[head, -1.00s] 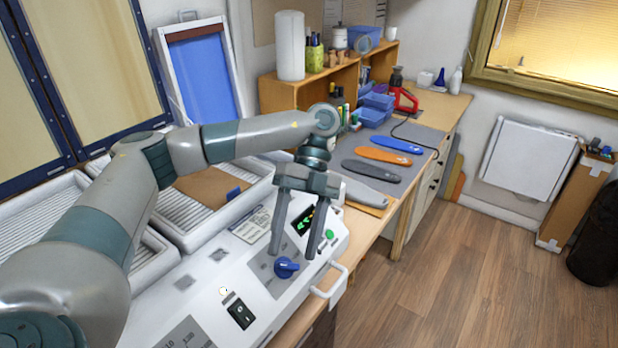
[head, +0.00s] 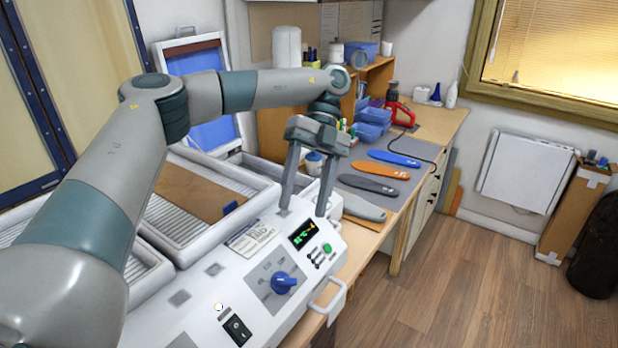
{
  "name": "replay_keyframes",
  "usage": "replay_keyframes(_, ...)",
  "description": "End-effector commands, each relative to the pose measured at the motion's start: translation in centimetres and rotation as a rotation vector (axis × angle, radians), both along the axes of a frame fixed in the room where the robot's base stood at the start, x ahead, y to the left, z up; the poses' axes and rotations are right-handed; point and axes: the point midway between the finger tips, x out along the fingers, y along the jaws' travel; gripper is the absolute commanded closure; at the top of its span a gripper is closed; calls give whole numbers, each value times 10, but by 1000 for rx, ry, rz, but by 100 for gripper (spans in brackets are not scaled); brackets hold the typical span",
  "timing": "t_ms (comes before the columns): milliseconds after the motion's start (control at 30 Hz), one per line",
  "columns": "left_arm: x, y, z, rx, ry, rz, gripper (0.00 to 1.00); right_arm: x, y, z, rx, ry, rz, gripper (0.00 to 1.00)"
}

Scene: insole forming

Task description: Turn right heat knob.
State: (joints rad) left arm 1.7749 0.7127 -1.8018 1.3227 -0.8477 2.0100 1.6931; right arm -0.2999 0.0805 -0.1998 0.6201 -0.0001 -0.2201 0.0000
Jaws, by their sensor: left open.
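The blue heat knob (head: 284,283) sits on a grey dial plate on the white machine's front panel (head: 203,312), near its right end. Its pointer is angled toward the upper right. My left gripper (head: 303,214) is open and empty, fingers pointing down, above and behind the knob and apart from it. Its fingertips show near the lit display (head: 303,235) and the printed label. My right gripper is not in view.
A green button (head: 327,248) and small switches lie right of the knob, and a black rocker switch (head: 236,330) lies left. A white handle (head: 328,302) sticks out in front. Insoles (head: 380,169) lie on the grey mat behind.

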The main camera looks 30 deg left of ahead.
Motion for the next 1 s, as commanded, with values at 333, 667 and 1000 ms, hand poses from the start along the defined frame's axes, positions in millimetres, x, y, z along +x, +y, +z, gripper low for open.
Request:
replay_keyframes(333, 21, 4, 24, 2, -1, 0, 45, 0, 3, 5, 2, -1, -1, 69)
replay_keyframes(667, 24, 5, 28, 0, -2, 0, 45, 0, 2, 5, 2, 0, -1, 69)
replay_keyframes(1000, 23, 5, 27, 0, -2, 0, 45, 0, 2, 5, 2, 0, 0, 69)
